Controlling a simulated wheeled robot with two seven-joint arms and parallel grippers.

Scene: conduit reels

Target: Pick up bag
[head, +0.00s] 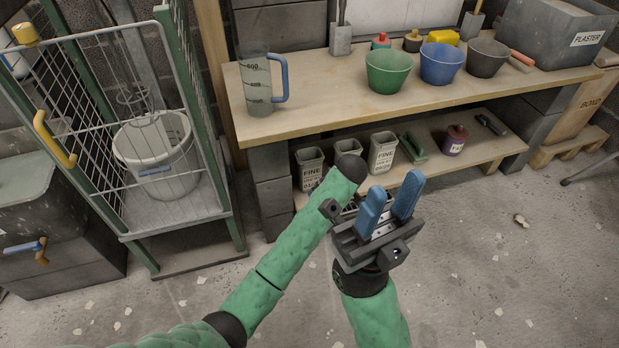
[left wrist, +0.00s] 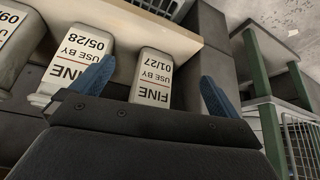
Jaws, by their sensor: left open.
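Three grey-white bags labelled FINE stand on the lower shelf: a left one (head: 310,168), a middle one (head: 348,148) partly hidden by my left arm, and a right one (head: 382,152). In the left wrist view, upside down, one bag (left wrist: 153,75) reads 01/27 and another (left wrist: 85,62) reads 05/28; a third (left wrist: 15,40) is cut off at the left. My left gripper (left wrist: 158,75) is open and empty, with the 01/27 bag showing between its blue fingers. My right gripper (head: 390,205) is open and empty, in front of the shelf.
The workbench (head: 325,110) above holds a jug (head: 257,85), green (head: 388,72), blue (head: 441,64) and dark (head: 486,58) buckets, and a plaster tub (head: 545,35). A purple tin (head: 454,140) shares the shelf. A wire cage trolley (head: 180,215) stands left. Floor at right is mostly clear.

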